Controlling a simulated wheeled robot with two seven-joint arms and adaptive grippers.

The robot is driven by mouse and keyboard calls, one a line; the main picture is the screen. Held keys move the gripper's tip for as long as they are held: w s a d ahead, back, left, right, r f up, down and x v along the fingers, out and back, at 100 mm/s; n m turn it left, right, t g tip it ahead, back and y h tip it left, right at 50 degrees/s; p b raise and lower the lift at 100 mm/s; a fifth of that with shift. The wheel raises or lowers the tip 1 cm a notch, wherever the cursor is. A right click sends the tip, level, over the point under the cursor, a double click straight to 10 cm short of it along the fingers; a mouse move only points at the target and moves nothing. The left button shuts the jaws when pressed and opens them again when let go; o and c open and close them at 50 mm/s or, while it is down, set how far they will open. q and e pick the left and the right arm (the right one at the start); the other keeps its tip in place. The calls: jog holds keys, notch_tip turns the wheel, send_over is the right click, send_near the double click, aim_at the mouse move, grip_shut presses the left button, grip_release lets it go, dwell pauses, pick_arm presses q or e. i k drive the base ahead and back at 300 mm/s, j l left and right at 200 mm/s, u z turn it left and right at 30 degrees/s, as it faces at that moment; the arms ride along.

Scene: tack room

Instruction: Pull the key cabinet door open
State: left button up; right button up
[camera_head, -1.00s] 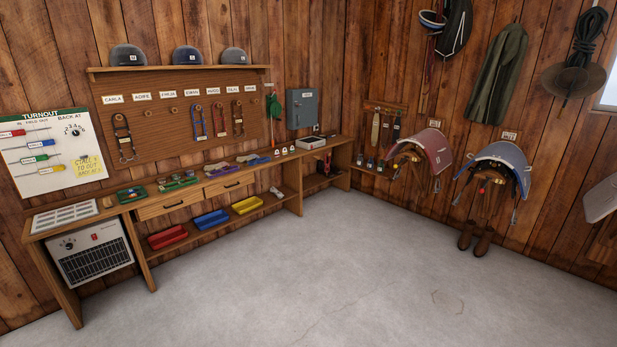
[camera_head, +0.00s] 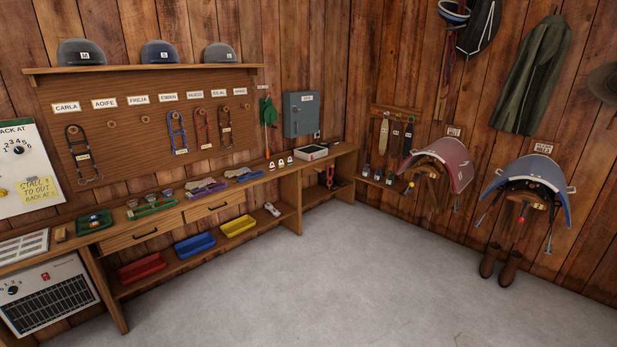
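The key cabinet (camera_head: 301,115) is a grey-blue metal box on the wooden wall, above the right part of the long bench near the room's corner. Its door is shut, with a small label near the top. A dark spot shows at the door's right side, too small to make out. Neither of my grippers shows in the head view.
The wooden bench (camera_head: 205,200) runs along the left wall below the cabinet. A white-topped box (camera_head: 312,152) sits on it under the cabinet. A green item (camera_head: 268,112) hangs left of the cabinet. Saddles (camera_head: 445,163) hang on the right wall. The concrete floor (camera_head: 330,280) is clear.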

aim_at(303, 121)
jog(key=i, duration=1.1)
jog(key=i+j, duration=0.1)
jog(key=i, duration=1.05)
jog(key=i+j+z, duration=0.1)
jog(key=i+z, duration=0.15)
jog(key=i, duration=0.2)
jog(key=i+j+z, duration=0.25)
jog(key=i, duration=0.2)
jog(key=i+j+z, duration=0.25)
jog(key=i, duration=0.2)
